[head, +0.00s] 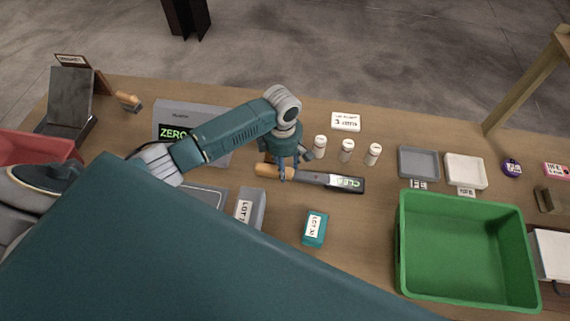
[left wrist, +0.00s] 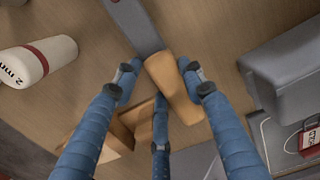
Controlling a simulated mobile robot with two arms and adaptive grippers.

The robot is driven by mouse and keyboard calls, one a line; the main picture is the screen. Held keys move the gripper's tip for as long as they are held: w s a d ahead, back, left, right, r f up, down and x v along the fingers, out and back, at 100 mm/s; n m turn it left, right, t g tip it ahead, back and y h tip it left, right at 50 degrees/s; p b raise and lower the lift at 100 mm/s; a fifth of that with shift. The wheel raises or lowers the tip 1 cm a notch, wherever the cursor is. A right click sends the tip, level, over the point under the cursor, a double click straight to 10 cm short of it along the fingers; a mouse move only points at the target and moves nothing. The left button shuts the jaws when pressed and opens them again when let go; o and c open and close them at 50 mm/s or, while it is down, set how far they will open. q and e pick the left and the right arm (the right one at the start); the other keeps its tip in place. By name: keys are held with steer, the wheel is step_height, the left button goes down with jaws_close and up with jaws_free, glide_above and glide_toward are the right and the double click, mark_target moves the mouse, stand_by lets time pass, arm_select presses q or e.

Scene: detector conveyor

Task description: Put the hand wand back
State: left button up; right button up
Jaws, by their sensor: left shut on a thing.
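The hand wand (head: 330,181) has a tan handle and a dark body with a green lit "CLEAR" display. It lies roughly level above or on the table, with its display end to the right. My left gripper (head: 286,171) is shut on the wand's handle. In the left wrist view, the gripper's fingers (left wrist: 160,86) close around the tan handle (left wrist: 174,88), with the grey body beyond. A wooden block (left wrist: 138,118) sits by the fingers, possibly a rest for the wand; I cannot tell whether the handle touches it. My right gripper is not in view.
Several white bottles (head: 347,151) stand close behind the wand. A grey box (head: 249,210) and a teal box (head: 315,229) are in front. A large green bin (head: 401,245) stands at right. The "ZERO" display unit (head: 195,117) is at left. Some table right of the teal box is clear.

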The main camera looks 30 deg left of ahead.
arm_select(q)
steer(key=shift+f, duration=0.1)
steer(key=o, duration=1.1)
steer(key=shift+o, duration=0.2)
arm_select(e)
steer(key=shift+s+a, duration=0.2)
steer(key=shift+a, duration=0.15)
arm_select(q)
steer(key=shift+r, duration=0.45)
step_height(320, 180, up, 11)
steer(key=b, duration=0.2)
steer(key=shift+a+r, duration=0.15)
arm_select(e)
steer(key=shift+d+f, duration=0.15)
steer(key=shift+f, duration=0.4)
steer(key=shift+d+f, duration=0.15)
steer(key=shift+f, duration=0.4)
